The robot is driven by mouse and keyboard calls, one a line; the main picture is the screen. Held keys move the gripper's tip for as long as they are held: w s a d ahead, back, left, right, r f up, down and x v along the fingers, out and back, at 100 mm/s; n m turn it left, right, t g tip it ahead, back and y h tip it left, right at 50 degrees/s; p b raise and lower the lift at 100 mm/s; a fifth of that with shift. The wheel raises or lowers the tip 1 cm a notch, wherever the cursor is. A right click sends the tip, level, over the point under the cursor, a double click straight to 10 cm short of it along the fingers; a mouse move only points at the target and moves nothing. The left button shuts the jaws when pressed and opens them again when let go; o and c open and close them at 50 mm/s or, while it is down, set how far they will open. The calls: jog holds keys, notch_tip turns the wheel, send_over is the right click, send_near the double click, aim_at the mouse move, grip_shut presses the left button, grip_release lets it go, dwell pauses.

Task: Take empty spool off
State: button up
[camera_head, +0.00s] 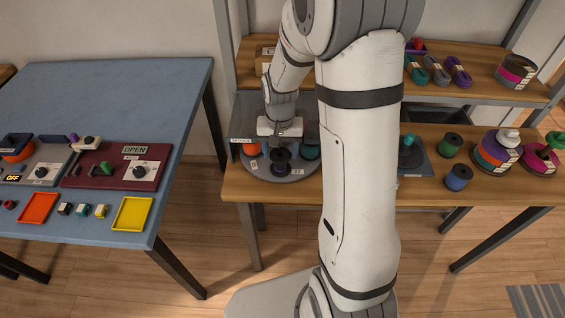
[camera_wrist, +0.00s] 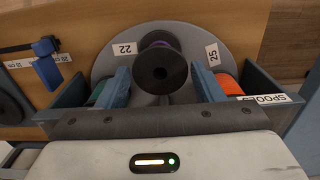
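A black spool (camera_wrist: 155,75) stands on a grey round turntable (camera_wrist: 205,38) in the wrist view, its round top flange facing the camera. A little purple shows behind the flange, so I cannot tell whether the spool is empty. In the head view the spool (camera_head: 281,155) stands at the turntable's front, below my gripper (camera_head: 281,136). In the wrist view the two blue fingers of my gripper (camera_wrist: 162,78) are apart, one on each side of the flange. A narrow gap shows on the left; contact on the right cannot be told.
An orange spool (camera_head: 251,148) and a green spool (camera_head: 311,152) stand on the turntable beside the black one. Grey-blue walls of a holder labelled SPOOLS (camera_wrist: 262,88) flank it. Green (camera_head: 452,145) and blue (camera_head: 459,177) spools stand farther right on the wooden bench (camera_head: 420,192).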

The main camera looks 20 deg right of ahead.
aim_at(280, 155)
jog(key=c, duration=0.6)
jog(key=shift+w+r, duration=0.15)
jog(key=shift+r, duration=0.1)
jog(key=shift+r, duration=0.15)
jog(key=shift+r+p, duration=2.1)
jog(key=shift+r, duration=0.6)
